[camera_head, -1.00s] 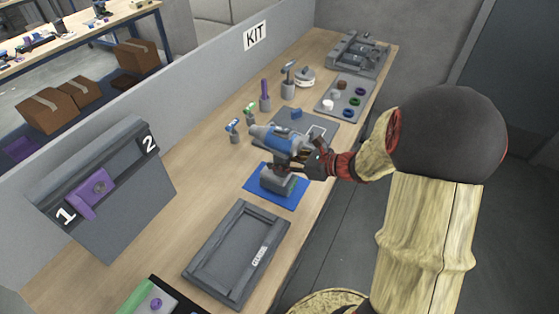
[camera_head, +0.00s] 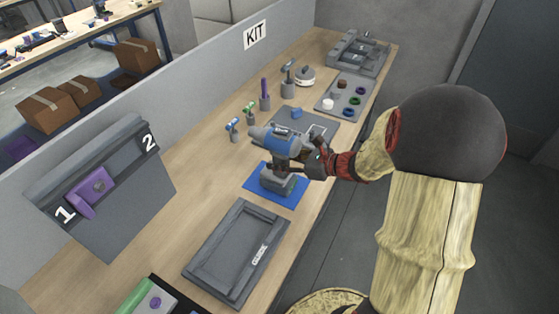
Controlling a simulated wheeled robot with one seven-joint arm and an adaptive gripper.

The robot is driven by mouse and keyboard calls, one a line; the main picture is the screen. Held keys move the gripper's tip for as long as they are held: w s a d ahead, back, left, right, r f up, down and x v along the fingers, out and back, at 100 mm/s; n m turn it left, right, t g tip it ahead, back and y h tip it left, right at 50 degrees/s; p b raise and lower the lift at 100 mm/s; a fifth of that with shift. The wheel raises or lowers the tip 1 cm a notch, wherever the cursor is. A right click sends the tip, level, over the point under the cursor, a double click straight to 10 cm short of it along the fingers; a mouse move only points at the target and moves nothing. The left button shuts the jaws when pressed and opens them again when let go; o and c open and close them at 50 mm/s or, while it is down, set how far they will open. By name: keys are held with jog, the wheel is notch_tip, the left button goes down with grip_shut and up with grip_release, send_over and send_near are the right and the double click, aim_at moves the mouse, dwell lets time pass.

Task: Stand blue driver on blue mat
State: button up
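The blue driver (camera_head: 282,143) stands upright on the blue mat (camera_head: 262,188), its grey base within the mat and its nose pointing left. My gripper (camera_head: 296,163) is at the right side of the driver, at the height of its handle. The driver body and the small size of the fingers hide whether they touch the handle or are spread around it.
A grey tray (camera_head: 213,269) lies in front of the mat. Behind it are a grey plate (camera_head: 325,124) with a blue block, several small tools in holders, and a tray of rings (camera_head: 335,105). A grey partition runs along the left.

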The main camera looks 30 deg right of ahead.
jog(key=o, duration=0.3)
jog(key=shift+f, duration=0.15)
jog(key=v, duration=1.2)
jog(key=s+a+f+n+g+h, duration=0.2)
jog(key=s+a+n+g, duration=0.15)
jog(key=s+n, duration=0.4)
jog(key=s+a+f+n+g+h, duration=0.1)
jog(key=s+a+f+n+g, duration=0.15)
jog(key=s+n+g, duration=0.5)
jog(key=a+r+n+t+h, duration=0.1)
jog(key=a+r+n, duration=0.2)
jog(key=r+n, duration=0.1)
jog(key=a+r+n+t+h, duration=0.1)
jog(key=a+r+n+t, duration=0.1)
jog(key=a+r+n, duration=0.2)
jog(key=w+a+r+n+t+h, duration=0.1)
jog(key=a+r+n+t+h, duration=0.1)
jog(key=a+r+n, duration=0.2)
jog(key=shift+r+n, duration=0.8)
jog(key=shift+n, duration=0.3)
